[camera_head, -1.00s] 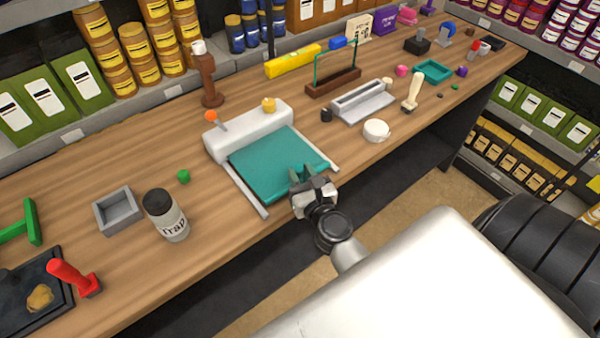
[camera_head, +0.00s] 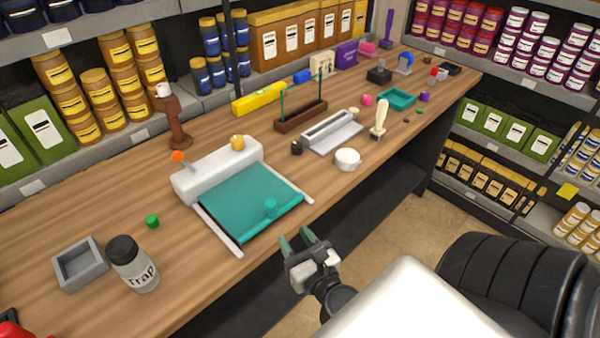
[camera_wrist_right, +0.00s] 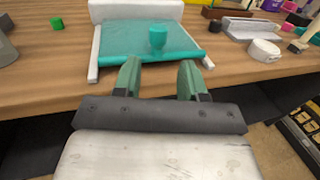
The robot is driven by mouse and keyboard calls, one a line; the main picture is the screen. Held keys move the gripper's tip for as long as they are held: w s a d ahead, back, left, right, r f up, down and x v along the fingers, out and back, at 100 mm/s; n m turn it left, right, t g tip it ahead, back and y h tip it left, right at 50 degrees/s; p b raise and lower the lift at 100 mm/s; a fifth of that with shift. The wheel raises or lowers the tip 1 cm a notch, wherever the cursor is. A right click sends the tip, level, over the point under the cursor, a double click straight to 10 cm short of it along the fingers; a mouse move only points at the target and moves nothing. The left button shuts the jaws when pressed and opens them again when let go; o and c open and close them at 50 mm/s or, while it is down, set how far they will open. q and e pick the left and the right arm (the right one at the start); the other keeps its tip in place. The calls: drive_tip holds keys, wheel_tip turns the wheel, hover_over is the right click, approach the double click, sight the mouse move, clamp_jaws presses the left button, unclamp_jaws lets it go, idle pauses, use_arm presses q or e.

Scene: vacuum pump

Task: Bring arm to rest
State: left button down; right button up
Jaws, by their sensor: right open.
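My right gripper (camera_head: 297,239) is open and empty, off the front edge of the bench. In the right wrist view its two green fingers (camera_wrist_right: 158,80) stand apart with nothing between them. Just beyond them is a white device with a teal sheet (camera_head: 240,203), which also shows in the wrist view (camera_wrist_right: 120,42). A small teal knob-like piece (camera_head: 271,208) stands upright on the sheet near its front edge; it also shows in the wrist view (camera_wrist_right: 157,36). The white device body (camera_head: 215,165) carries an orange knob and a yellow knob. My left gripper is not in view.
A jar labelled Trap (camera_head: 133,264) and a grey square tray (camera_head: 80,264) stand left of the device. A small green cube (camera_head: 152,221) lies behind them. A white round lid (camera_head: 347,159) and a grey slotted holder (camera_head: 332,131) lie to the right. The aisle floor (camera_head: 390,235) is clear.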

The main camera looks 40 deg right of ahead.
drive_tip(key=shift+s+a+b, duration=0.15)
drive_tip(key=shift+s+b, duration=0.15)
drive_tip(key=shift+s, duration=0.65)
drive_tip(key=s+a+f+n+g+y, duration=0.25)
drive_tip(key=f+n, duration=0.55)
drive_tip(key=f, duration=0.4)
drive_tip(key=s+a+f+n+g+y, duration=0.1)
drive_tip(key=s+a+f+n+g, duration=0.15)
drive_tip(key=f+n, duration=0.7)
drive_tip(key=s+a+f+n+g+y, duration=0.2)
drive_tip(key=f+n+g, duration=0.35)
drive_tip(key=f, duration=0.75)
drive_tip(key=s+d+f+n+g+h, duration=0.1)
drive_tip(key=s+d+f+n+g, duration=0.1)
drive_tip(key=s+f+n, duration=0.5)
drive_tip(key=s+d+f+n+g+h, duration=0.1)
drive_tip(key=s+d+f+n+g, duration=0.2)
drive_tip(key=s+f+n, duration=0.4)
drive_tip(key=s+n+g, duration=0.1)
drive_tip(key=s+n, duration=0.2)
drive_tip(key=s, duration=0.3)
drive_tip(key=shift+s+f+n, duration=0.15)
drive_tip(key=shift+f+n, duration=0.25)
drive_tip(key=shift+c, duration=0.3)
